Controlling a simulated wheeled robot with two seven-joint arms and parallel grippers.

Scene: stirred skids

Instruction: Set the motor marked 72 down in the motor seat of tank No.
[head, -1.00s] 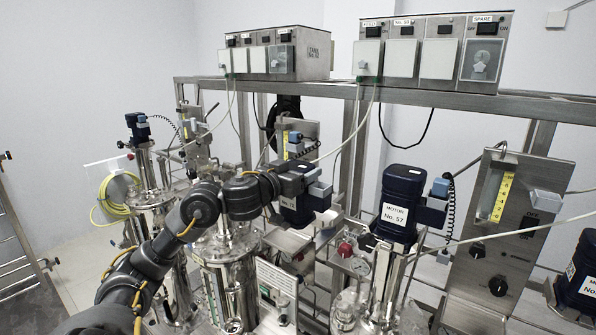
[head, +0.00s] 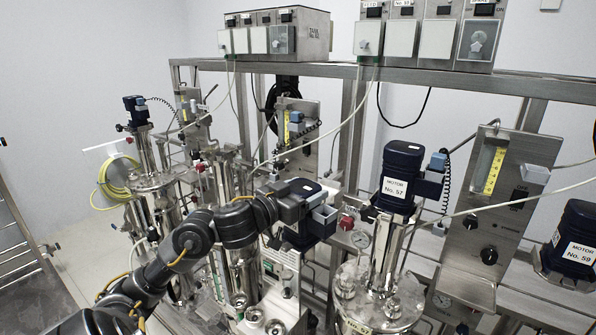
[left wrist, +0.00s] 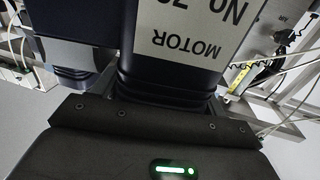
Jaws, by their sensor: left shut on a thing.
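My left gripper (head: 277,207) is shut on a dark blue motor (head: 302,190) and holds it in the air, left of motor No. 57. The motor has a grey-blue box on its right side. In the left wrist view the motor (left wrist: 180,75) fills the middle above the gripper. Its white label shows upside down as "MOTOR No." with the number cut off at the edge. Steel tanks stand below and left of my arm, one with a shiny upright column (head: 240,275). The held motor and my arm hide part of this area. I cannot read a tank number there. My right gripper is not in view.
Motor No. 57 (head: 402,178) stands on a steel column at the right. Motor No. 59 (head: 576,245) sits at the right edge. A control panel (head: 495,215) is between them. Grey and white cables cross near the held motor. A steel frame (head: 440,92) runs behind.

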